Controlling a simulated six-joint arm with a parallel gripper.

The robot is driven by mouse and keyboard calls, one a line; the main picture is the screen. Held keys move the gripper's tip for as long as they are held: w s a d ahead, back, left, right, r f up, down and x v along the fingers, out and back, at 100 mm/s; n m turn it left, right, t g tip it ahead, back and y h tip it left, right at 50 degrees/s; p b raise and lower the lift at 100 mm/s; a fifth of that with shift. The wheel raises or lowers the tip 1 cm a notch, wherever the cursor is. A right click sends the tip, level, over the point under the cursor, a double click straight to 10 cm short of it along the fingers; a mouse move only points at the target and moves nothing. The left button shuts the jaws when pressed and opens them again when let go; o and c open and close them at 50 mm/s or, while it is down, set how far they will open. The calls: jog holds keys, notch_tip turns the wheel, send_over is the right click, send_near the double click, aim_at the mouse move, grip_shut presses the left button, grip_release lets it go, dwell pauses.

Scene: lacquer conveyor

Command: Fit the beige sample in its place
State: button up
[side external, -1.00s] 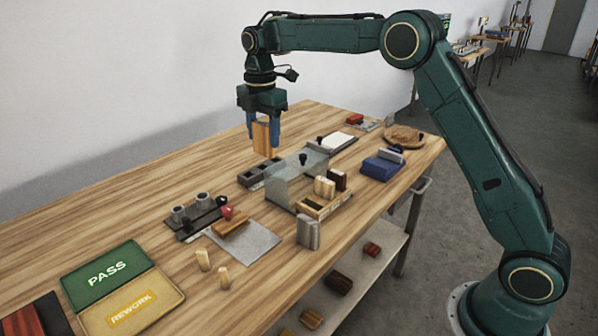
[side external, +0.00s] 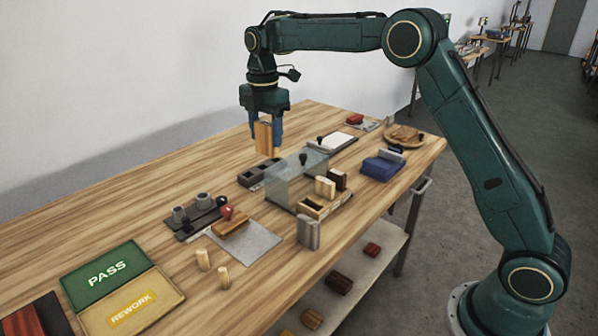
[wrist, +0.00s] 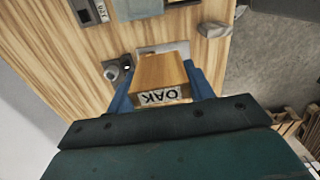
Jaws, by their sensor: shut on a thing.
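My gripper (side external: 264,133) is shut on a tan wooden block (side external: 264,138), held upright above the table. In the wrist view the block (wrist: 158,72) sits between the blue fingers of my gripper (wrist: 160,82), and its end label reads OAK. A dark slotted holder (side external: 252,176) lies below and slightly left of the block; its slots look dark. I cannot tell which place matches the held block.
A dark fixture with grey cylinders (side external: 190,217) and a brown block (side external: 231,225) on a grey sheet (side external: 258,243) lie left. A grey block (side external: 308,232) stands near the front edge. PASS (side external: 107,274) and REWORK (side external: 132,304) trays are front left. The back left tabletop is clear.

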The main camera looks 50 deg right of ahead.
jog(key=s+d, duration=0.6)
jog(key=d, duration=0.2)
send_near(312, 196)
jog(key=shift+m, duration=0.3)
jog(key=s+a+f, duration=0.2)
jog(key=a, duration=0.1)
jog(key=shift+s+f, duration=0.2)
jog(key=shift+f, duration=0.05)
jog(key=shift+f, duration=0.1)
jog(key=shift+f, duration=2)
jog(key=shift+f, duration=0.1)
jog(key=o, duration=0.5)
jog(key=shift+f, duration=0.1)
jog(key=shift+o, duration=1)
